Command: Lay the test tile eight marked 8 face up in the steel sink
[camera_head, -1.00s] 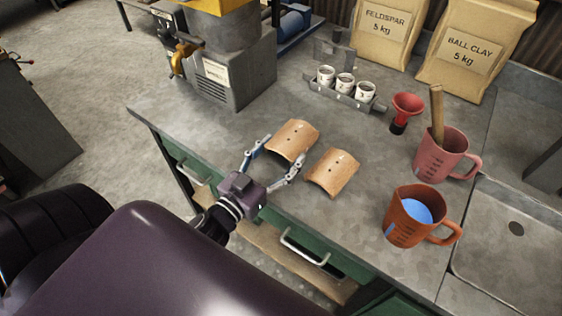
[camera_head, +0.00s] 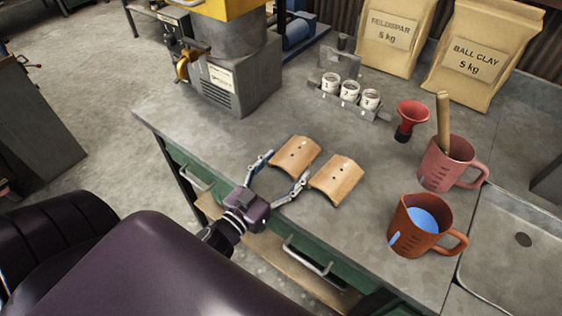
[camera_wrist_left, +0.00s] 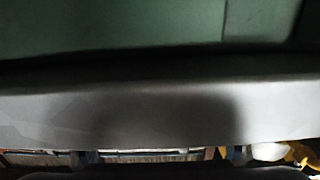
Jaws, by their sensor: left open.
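Two curved tan tiles lie side by side on the grey bench, bowed side up. The left tile (camera_head: 296,154) is partly between the fingers of my left gripper (camera_head: 288,164). The right tile (camera_head: 337,180) lies just right of the gripper's right finger. Both tiles show small dark spots, but I cannot read a number on either. My left gripper is open, reaching over the bench's front edge. I cannot tell whether its fingers touch the left tile. The steel sink (camera_head: 500,262) is at the far right. My right gripper is not in view.
An orange mug (camera_head: 404,238) with blue inside and a pink mug (camera_head: 437,166) stand between the tiles and sink. A red funnel (camera_head: 412,112), cups in a rack (camera_head: 350,90) and two bags are behind. The left wrist view shows the green cabinet front (camera_wrist_left: 110,25).

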